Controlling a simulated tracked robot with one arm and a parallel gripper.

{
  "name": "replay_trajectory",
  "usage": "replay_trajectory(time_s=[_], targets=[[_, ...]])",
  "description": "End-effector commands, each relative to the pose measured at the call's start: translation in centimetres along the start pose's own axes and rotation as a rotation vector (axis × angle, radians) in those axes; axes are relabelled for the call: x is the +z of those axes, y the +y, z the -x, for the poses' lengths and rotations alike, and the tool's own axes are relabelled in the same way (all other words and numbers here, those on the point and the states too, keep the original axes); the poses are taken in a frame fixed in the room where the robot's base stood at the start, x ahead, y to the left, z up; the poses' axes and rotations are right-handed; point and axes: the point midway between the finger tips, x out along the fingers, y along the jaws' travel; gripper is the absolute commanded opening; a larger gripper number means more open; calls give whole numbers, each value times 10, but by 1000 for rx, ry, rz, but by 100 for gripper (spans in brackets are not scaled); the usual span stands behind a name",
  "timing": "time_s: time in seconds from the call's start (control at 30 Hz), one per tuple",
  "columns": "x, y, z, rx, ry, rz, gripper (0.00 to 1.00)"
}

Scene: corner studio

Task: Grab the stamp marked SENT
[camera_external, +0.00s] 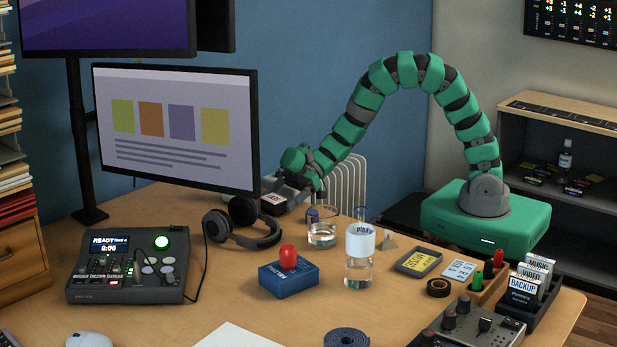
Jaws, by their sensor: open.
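My gripper (300,183) is at the end of the green segmented arm, low over the far part of the desk behind the headphones. It is open. A small dark block with a pale top and a red label (274,199) is right by its fingers; I cannot tell whether they touch it. The lettering on this label is too small to read, so I cannot tell whether it says SENT. A blue box with a red rounded knob on top (288,275) stands nearer, in the middle of the desk; its white lettering is not clear.
Black headphones (243,222) lie just in front of the block. A glass (321,235) and a clear bottle (359,257) stand right of them. A control box (130,266) is at left, a monitor (175,126) behind. A card holder (530,290) and mixer (468,326) are at right.

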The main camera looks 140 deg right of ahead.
Motion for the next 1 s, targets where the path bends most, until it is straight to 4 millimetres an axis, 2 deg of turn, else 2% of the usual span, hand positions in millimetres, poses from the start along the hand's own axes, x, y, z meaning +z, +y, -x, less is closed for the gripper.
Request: replay_trajectory(time_s=[0.03,0.2,0.47,0.5,0.67,1.0], targets=[[2,-1,-10,-3,2,3,84],[0,-1,-32,-4,2,1,84],[-2,0,-36,-1,1,0,84],[-2,0,-36,-1,1,0,78],[-1,0,-36,-1,0,0,35],[-2,0,-36,-2,0,0,35]])
